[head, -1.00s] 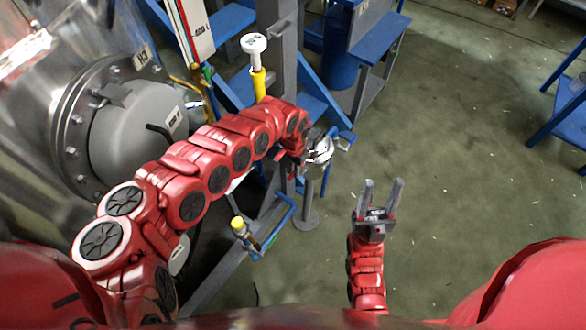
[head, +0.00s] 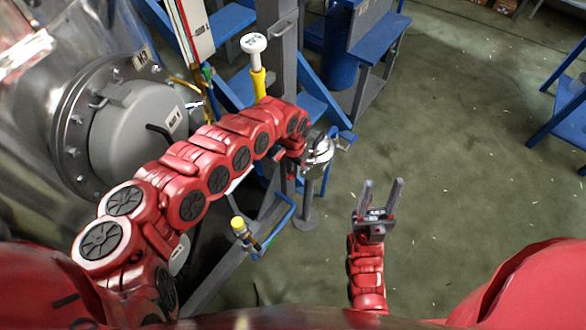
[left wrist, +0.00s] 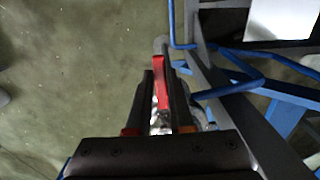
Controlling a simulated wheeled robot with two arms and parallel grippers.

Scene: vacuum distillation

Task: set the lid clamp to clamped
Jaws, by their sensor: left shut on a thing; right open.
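A red lever (left wrist: 158,72), which looks like the handle of the lid clamp, stands between the fingers of my left gripper (left wrist: 161,85) in the left wrist view. That gripper is shut on the lever. Shiny metal (left wrist: 160,121) shows below it between the fingers. In the head view my left arm reaches to a round silver vessel or lid (head: 319,150) on the frame; the arm's end hides the fingers and most of the clamp. I cannot tell the clamp's setting. My right gripper (head: 380,197) is open and empty over the floor.
A grey flanged cover (head: 135,125) on a steel tank stands left of my left arm. A yellow and white handle (head: 256,65) and a yellow-capped valve (head: 238,225) are near the arm. Blue steel frames surround the vessel.

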